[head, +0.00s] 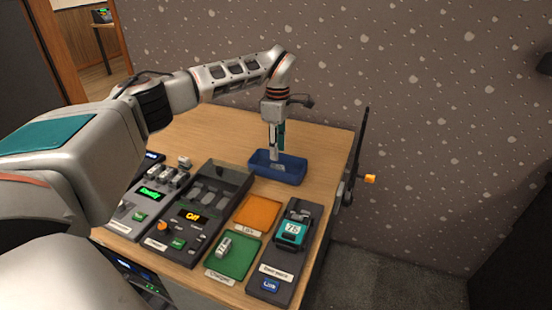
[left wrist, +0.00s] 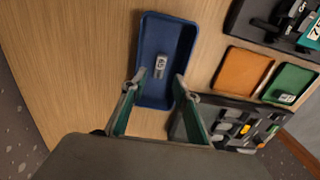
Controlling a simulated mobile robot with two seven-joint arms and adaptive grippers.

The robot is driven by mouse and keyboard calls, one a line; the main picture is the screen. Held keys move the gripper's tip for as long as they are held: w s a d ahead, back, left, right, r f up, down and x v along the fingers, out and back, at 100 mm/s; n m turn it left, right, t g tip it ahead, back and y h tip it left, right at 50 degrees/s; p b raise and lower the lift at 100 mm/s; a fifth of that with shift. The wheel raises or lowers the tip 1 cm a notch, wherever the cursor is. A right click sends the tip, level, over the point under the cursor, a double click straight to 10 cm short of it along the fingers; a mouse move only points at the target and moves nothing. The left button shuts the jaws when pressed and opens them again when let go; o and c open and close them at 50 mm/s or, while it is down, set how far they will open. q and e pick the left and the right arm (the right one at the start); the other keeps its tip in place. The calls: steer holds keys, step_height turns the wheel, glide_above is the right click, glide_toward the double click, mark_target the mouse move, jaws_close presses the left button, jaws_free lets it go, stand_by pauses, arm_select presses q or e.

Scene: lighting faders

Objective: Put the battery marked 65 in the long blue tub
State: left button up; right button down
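The long blue tub (head: 292,178) stands at the back right of the table, and it fills the upper middle of the left wrist view (left wrist: 153,30). A light grey battery (left wrist: 160,67) with a dark marking, which looks like 65 but is small and turned, lies on the tub's floor. My left gripper (head: 275,158) points down over the tub. In the left wrist view its two fingers (left wrist: 156,85) are spread apart, one on each side below the battery, with nothing between the tips. My right gripper is not in view.
An orange pad (head: 258,212) and a green pad (head: 232,257) with a battery (head: 224,246) lie in front. A tester (head: 291,235) showing 76 stands at right. A dark charger (head: 202,215) reads Off; several batteries stand in a rack (head: 150,194) at left. Bare table lies behind.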

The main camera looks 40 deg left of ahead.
mark_target(277, 166)
arm_select(q)
step_height(277, 166, up, 6)
steer(key=shift+p, duration=0.45)
stand_by(0.3)
